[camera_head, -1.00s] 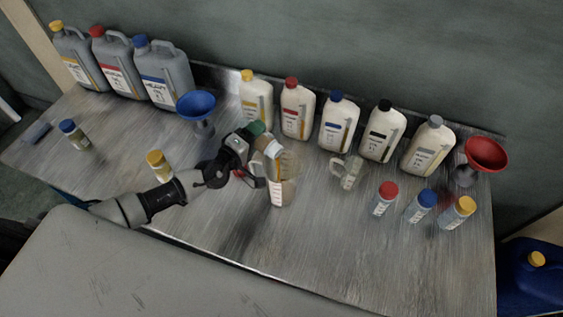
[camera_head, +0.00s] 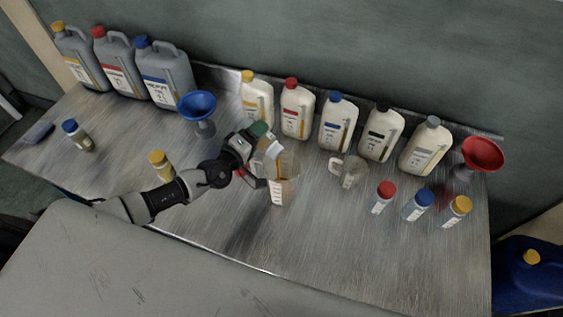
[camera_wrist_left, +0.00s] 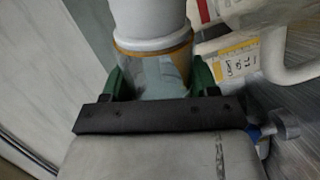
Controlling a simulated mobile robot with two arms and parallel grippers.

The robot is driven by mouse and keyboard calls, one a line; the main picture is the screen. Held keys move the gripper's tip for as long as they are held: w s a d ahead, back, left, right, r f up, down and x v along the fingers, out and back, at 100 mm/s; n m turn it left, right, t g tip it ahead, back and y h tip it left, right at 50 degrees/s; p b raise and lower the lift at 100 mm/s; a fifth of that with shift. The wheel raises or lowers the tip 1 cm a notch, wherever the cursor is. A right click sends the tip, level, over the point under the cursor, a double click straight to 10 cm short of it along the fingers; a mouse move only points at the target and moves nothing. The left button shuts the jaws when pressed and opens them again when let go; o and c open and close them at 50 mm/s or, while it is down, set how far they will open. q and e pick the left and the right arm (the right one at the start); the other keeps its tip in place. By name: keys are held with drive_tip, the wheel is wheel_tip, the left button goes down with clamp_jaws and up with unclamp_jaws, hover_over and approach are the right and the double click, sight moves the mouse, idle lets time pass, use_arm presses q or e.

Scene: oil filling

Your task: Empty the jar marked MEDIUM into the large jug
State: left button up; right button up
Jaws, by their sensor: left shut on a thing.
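My left gripper (camera_head: 258,137), with green fingers, is shut on a small jar (camera_head: 272,148) with a white end and a clear body. The jar is tilted at the upper rim of the large clear jug (camera_head: 283,187); I cannot tell whether they touch. In the left wrist view the jar (camera_wrist_left: 150,22) shows close between the fingers, with an amber-brown band below its white part. Its marking is not readable. The jug has red-and-white graduations on its front. Whether liquid is flowing is not clear. My right gripper is not in view.
A small clear jug (camera_head: 351,173) stands right of the large jug. Several white bottles (camera_head: 297,113) line the back, between a blue funnel (camera_head: 198,105) and a red funnel (camera_head: 483,153). A yellow-capped jar (camera_head: 161,166) stands near my left arm.

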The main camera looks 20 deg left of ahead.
use_arm(q)
drive_tip(key=shift+s+d+r+m+p, duration=0.1)
drive_tip(key=shift+d+r+m+p, duration=0.2)
drive_tip(key=shift+m+p, duration=0.35)
